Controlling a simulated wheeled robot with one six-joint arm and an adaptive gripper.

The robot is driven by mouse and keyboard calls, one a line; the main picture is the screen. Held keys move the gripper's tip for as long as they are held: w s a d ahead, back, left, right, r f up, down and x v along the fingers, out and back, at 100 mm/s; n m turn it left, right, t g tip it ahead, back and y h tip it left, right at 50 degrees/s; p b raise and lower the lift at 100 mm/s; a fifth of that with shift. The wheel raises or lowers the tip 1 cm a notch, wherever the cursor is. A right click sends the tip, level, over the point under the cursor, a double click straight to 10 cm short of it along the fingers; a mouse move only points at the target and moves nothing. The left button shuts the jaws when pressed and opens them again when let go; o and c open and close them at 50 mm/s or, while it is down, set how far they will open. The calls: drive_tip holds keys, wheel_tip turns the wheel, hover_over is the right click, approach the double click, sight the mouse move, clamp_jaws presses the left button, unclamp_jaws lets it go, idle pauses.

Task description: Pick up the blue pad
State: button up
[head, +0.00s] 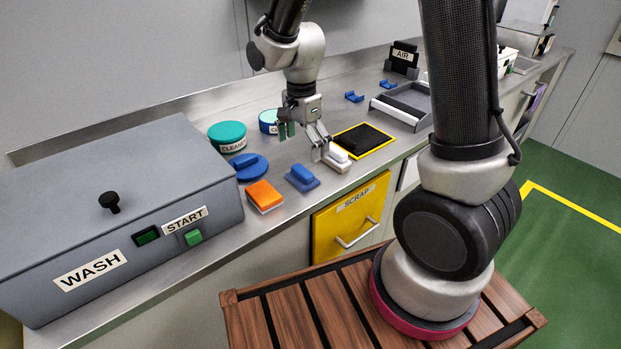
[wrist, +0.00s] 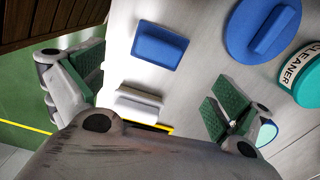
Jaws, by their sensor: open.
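A rectangular blue pad (head: 302,178) with a raised grip block lies on the steel counter, between an orange pad (head: 264,196) and a white pad (head: 338,158). It also shows whole at the top middle of the wrist view (wrist: 158,45). My gripper (head: 303,142) is open and empty above the counter, behind the blue pad and near the white pad. In the wrist view its green-lined fingers (wrist: 152,95) are spread wide, with the white pad (wrist: 138,103) between them and the blue pad farther up. A round blue piece (head: 248,167) with a grip bar lies left of the blue pad.
A teal-lidded cleaner tub (head: 227,136) and another tub (head: 269,121) stand behind. A yellow-framed black mat (head: 363,140) and grey tray (head: 402,104) lie to the right. The grey wash box (head: 112,215) fills the left. The yellow scrap drawer (head: 350,216) is below the counter edge.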

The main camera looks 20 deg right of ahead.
sight(302, 170)
drive_tip(key=shift+f+m, duration=0.1)
drive_tip(key=shift+m, duration=0.3)
drive_tip(key=shift+f, duration=0.35)
drive_tip(key=f, duration=0.7)
drive_tip(key=shift+s+a, duration=0.25)
drive_tip(key=shift+s, duration=0.05)
drive_tip(key=c, duration=1.3)
